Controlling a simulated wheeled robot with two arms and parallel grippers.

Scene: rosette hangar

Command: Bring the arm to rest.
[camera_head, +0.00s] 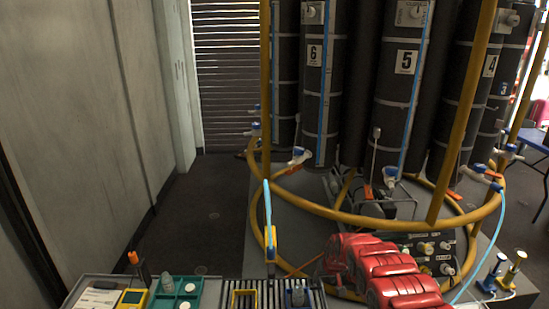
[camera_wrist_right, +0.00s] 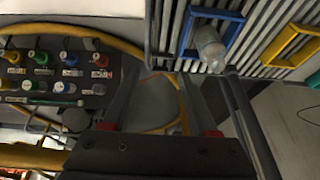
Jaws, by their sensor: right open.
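My right arm (camera_head: 390,272), red and segmented, reaches in at the lower right of the head view, over the front of the grey base. In the head view its gripper is hard to make out beyond the red links. In the right wrist view my right gripper (camera_wrist_right: 158,82) has its two dark fingers apart, with nothing between them. A yellow hoop and the grey base show behind the fingers. My left gripper is not in view.
A dark panel with coloured knobs (camera_wrist_right: 66,72) lies beside the right gripper. Tall numbered cylinders (camera_head: 398,85) stand behind yellow hoops. A green tray (camera_head: 164,302) is lower left.

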